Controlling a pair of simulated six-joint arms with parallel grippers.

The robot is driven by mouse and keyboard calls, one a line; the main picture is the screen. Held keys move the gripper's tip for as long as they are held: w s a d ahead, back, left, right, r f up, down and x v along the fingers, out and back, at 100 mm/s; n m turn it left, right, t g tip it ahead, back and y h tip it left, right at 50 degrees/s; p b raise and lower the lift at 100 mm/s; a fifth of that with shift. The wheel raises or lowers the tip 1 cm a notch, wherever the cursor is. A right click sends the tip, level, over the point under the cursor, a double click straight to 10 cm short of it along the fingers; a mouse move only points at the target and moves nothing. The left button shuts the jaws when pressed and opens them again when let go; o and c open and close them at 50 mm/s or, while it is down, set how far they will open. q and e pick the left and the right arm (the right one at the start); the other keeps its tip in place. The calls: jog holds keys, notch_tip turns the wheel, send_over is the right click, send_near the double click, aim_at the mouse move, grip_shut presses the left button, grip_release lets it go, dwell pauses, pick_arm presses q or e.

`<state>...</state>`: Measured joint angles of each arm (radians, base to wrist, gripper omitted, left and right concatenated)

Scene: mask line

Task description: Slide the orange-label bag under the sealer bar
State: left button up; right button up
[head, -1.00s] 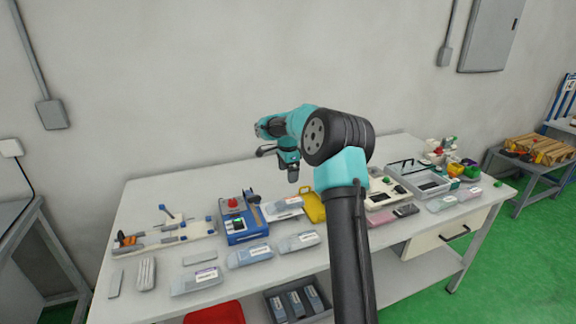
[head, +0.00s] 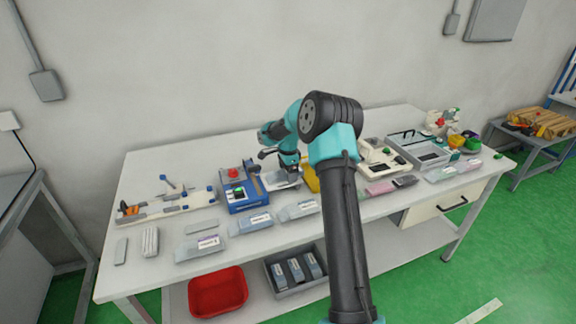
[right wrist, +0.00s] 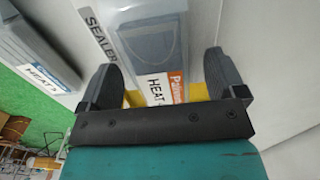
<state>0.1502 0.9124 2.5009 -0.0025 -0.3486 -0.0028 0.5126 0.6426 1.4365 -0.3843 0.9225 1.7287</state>
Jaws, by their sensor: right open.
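The orange-label bag (right wrist: 165,38) is a grey, see-through pouch in the right wrist view, with an orange label (right wrist: 177,80) and a white tag reading HEAT. In the head view a pale bag (head: 281,181) lies just right of the blue sealer (head: 241,196) with its red knob; its label colour is too small to tell there. My right gripper (head: 289,177) is low over that bag. In the right wrist view its open fingers (right wrist: 162,78) stand on either side of the bag's labelled end, without visible closing. My left gripper is not in view.
Other bags (head: 250,223) lie along the bench front. A yellow item (head: 311,180) is right of my gripper, partly hidden by my arm. A grey tray (head: 420,152) stands farther right. A red bin (head: 218,291) sits below the bench.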

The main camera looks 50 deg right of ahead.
aim_at(274, 179)
jog(key=shift+f, duration=0.1)
jog(key=shift+c, duration=0.3)
jog(key=c, duration=0.9)
jog(key=shift+w+a, duration=0.1)
jog(key=shift+a, duration=0.05)
jog(key=shift+w+a, duration=0.4)
jog(key=shift+a, duration=0.4)
jog(key=shift+w+a, duration=0.4)
jog(key=shift+a, duration=0.4)
jog(key=shift+w+a, duration=0.4)
jog(key=shift+a, duration=0.4)
jog(key=o, duration=0.9)
jog(key=shift+o, duration=0.2)
notch_tip(274, 179, up, 18)
jog(key=shift+f, duration=0.25)
